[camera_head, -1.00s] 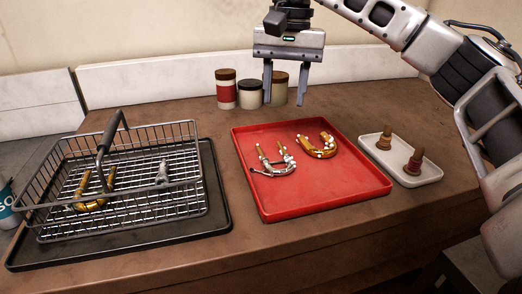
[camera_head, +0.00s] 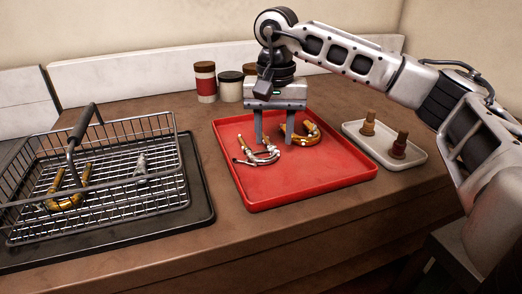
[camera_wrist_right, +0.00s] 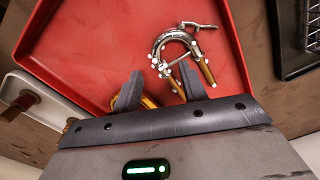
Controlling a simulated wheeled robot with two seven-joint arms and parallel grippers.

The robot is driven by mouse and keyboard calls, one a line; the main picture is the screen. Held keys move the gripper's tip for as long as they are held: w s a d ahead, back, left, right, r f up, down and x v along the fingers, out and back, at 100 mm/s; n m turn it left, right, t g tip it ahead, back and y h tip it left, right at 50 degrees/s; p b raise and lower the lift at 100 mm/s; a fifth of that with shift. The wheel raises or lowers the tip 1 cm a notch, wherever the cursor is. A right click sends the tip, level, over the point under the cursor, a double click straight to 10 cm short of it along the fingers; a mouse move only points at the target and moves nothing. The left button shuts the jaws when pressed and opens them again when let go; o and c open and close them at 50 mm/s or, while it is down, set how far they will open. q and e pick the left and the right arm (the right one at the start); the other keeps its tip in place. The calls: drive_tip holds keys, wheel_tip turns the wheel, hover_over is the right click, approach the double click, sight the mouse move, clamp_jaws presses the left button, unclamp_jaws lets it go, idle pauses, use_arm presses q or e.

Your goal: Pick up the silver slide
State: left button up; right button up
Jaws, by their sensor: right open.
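The silver slide (camera_head: 258,154), a U-shaped silver tube with brass ends, lies in the red tray (camera_head: 285,190). It also shows in the right wrist view (camera_wrist_right: 177,45), just beyond the fingertips. A brass slide (camera_head: 310,137) lies to its right in the same tray, partly hidden by a finger. My right gripper (camera_head: 274,142) is open and empty, pointing down over the tray behind and above the two slides. In the right wrist view its fingers (camera_wrist_right: 160,90) show apart, with the brass slide (camera_wrist_right: 148,102) partly hidden behind them. My left gripper is not in view.
A wire basket (camera_head: 160,130) holding a brass slide (camera_head: 68,195) and a small silver part (camera_head: 141,168) stands on a black tray (camera_head: 200,195) at left. A white tray (camera_head: 415,157) with two corks is at right. Several jars (camera_head: 205,85) stand behind the red tray.

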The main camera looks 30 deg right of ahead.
drive_tip(key=shift+f, duration=1.35)
clamp_jaws()
drive_tip(key=shift+r, duration=0.2)
